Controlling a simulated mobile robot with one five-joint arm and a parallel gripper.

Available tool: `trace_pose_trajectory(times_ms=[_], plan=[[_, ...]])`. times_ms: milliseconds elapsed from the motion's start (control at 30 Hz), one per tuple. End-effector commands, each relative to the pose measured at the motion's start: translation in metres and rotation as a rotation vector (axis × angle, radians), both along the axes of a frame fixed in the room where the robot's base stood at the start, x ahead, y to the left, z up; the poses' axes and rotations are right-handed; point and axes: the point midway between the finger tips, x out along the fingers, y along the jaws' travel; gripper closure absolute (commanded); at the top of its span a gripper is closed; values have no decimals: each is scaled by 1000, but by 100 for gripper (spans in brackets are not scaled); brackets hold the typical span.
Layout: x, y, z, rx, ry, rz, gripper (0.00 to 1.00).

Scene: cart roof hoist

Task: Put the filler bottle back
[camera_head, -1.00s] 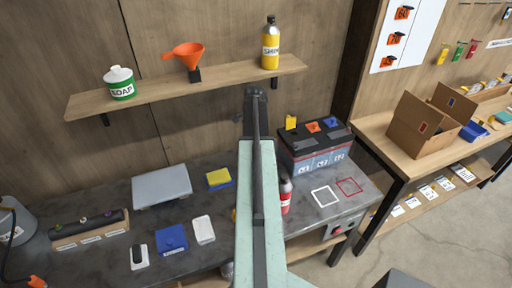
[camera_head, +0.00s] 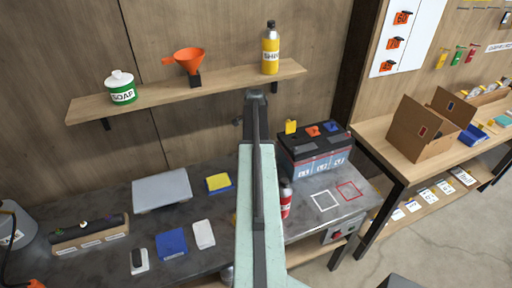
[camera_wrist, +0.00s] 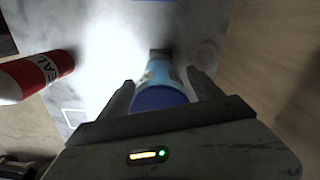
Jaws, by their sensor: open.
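In the wrist view, a light blue bottle with a dark blue cap (camera_wrist: 158,97) stands between the two fingers of my gripper (camera_wrist: 157,88). No name can be read on it, so I cannot tell for sure that it is the filler bottle. The jaws are open around it, and I cannot tell whether a finger touches it. In the head view my gripper and this bottle are hidden behind my arm. A white outlined square (camera_head: 325,200) and a red outlined square (camera_head: 349,191) on the bench are empty.
A black-topped battery (camera_head: 315,152) stands behind the outlined squares. The shelf (camera_head: 225,86) holds a soap tub, an orange funnel and a yellow bottle.

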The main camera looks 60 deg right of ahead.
Motion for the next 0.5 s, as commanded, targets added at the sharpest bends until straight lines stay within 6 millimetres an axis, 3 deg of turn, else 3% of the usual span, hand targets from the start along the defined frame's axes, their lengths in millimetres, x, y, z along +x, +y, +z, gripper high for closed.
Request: trace_pose_trajectory(times_ms=[500], plan=[[0,0,110,0,0,-1,26]])
